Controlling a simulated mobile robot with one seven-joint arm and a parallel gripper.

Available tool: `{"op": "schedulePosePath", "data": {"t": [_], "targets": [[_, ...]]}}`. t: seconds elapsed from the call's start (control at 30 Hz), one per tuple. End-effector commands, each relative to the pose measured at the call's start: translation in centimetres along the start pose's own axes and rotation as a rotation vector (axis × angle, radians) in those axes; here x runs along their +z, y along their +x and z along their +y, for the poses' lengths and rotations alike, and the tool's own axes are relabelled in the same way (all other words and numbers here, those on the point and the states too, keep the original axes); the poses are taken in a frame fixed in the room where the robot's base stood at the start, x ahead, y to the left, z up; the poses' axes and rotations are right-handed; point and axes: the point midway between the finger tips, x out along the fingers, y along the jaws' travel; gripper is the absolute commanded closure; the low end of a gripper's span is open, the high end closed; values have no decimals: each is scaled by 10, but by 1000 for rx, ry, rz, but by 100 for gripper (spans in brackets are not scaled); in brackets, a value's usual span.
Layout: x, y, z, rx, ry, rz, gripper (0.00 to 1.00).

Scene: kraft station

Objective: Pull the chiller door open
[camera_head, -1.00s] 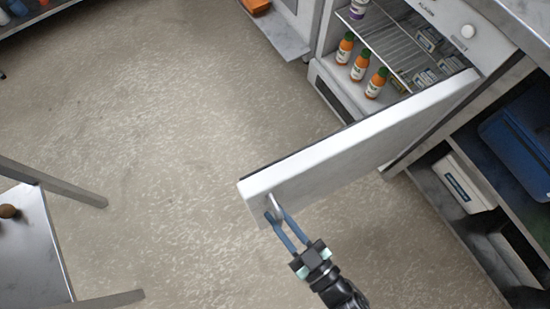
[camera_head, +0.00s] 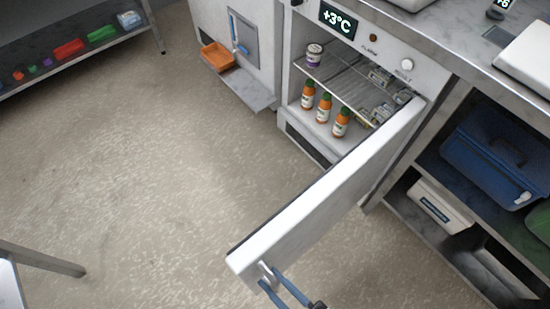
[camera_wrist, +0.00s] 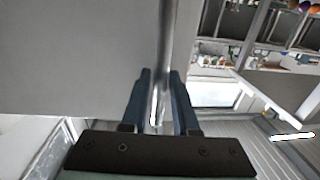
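The white chiller door (camera_head: 325,200) stands wide open, swung out from the chiller (camera_head: 300,75) across the floor. Its metal handle (camera_head: 266,272) is near the door's free edge at the bottom of the head view. My gripper (camera_head: 278,285) is at the handle, one blue finger on each side; its body is mostly cut off by the frame. In the wrist view, the handle bar (camera_wrist: 166,40) runs between the two fingers of my gripper (camera_wrist: 160,75), which look closed against it. The door panel (camera_wrist: 80,55) fills the left of that view.
A shelf unit with a blue bin (camera_head: 495,150) is to the right. An orange tray (camera_head: 217,57) is left of the chiller. The floor (camera_head: 150,170) left of the door is clear.

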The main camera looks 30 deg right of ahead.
Motion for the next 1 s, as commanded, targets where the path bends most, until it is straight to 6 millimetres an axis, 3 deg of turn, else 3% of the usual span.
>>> {"op": "schedulePosePath", "data": {"t": [0.03,0.1,0.47,0.57,1.0], "targets": [[0,0,0,0,0,1,60],[0,0,0,-1,0,2,50],[-1,-4,0,0,0,3,50],[0,-18,0,1,0,1,50],[0,-108,0,1,0,0,50]]}}
